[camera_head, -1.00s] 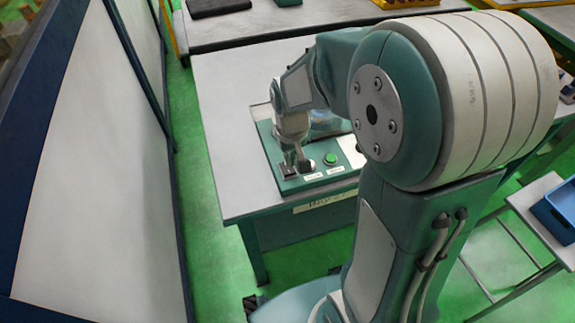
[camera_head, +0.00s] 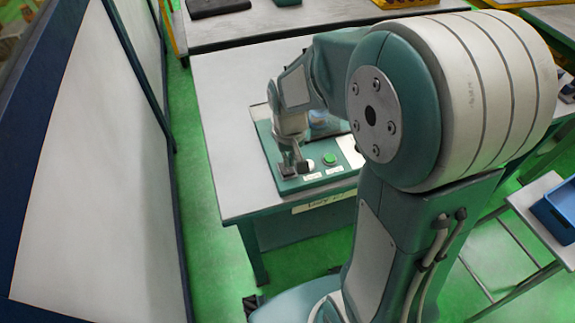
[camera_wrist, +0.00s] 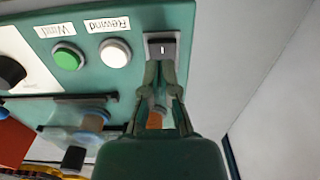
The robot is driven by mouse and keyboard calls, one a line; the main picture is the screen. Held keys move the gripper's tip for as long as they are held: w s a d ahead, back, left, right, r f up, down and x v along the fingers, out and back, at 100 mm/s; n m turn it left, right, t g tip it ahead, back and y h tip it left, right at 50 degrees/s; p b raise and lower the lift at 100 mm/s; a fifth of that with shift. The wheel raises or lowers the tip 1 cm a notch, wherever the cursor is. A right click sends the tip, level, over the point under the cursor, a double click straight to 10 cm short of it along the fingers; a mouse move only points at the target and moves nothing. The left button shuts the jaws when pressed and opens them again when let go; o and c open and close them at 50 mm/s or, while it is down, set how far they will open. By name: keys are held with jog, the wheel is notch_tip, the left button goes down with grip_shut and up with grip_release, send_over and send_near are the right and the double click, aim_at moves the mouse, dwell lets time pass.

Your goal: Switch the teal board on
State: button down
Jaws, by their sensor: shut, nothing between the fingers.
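The teal board (camera_head: 318,178) lies on the white-topped table in the head view, and its face (camera_wrist: 105,78) fills much of the wrist view. A rocker switch (camera_wrist: 162,48) marked with a line sits in a pale frame near the board's edge. My gripper (camera_wrist: 164,66) is shut and empty, with its fingertips at the near side of the switch; I cannot tell whether they touch it. In the head view my gripper (camera_head: 294,168) is over the board's front left corner, and the switch is hidden there.
A white button (camera_wrist: 115,53) labelled "Rewind" and a green button (camera_wrist: 67,57) labelled "Wind" sit beside the switch. A black knob (camera_wrist: 10,72) is farther left. Spool-like parts (camera_wrist: 92,120) are close to my fingers. The table's left part (camera_head: 225,130) is clear.

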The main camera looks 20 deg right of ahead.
aim_at(288, 171)
jog(key=shift+a+f, duration=0.1)
jog(key=shift+a, duration=0.15)
jog(key=shift+d+f, duration=0.2)
jog(key=shift+f, duration=0.05)
jog(key=shift+a+f, duration=0.1)
jog(key=shift+f, duration=0.85)
dwell(0.7)
jog(key=shift+r, duration=3.5)
